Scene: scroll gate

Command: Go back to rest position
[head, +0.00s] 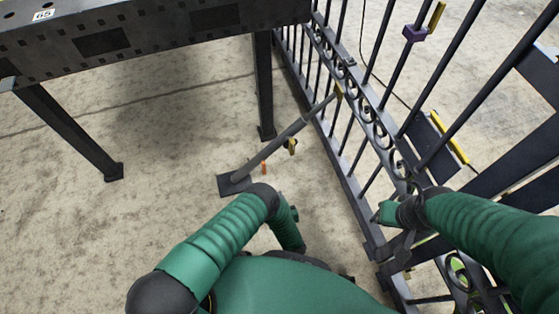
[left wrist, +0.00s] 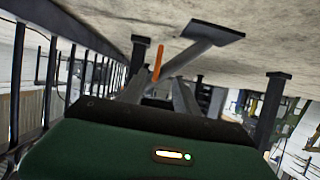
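My left arm (head: 225,235) comes in from the left in the head view, bends at a dark elbow and folds down towards my body. Its gripper is hidden there. In the left wrist view a green housing with a small light fills the bottom, and two grey bars rise behind it; I cannot tell whether they are the fingers. My right arm (head: 490,230) reaches in from the right to the gate (head: 375,125). Its dark end overlaps the gate's lower bars in the picture. Its fingers cannot be made out, nor whether they touch or hold the gate.
A dark table (head: 150,38) stands at the upper left. A slanted grey brace (head: 280,140) runs from a floor plate (head: 232,185) to the gate, with an orange stick (head: 263,167) beside it.

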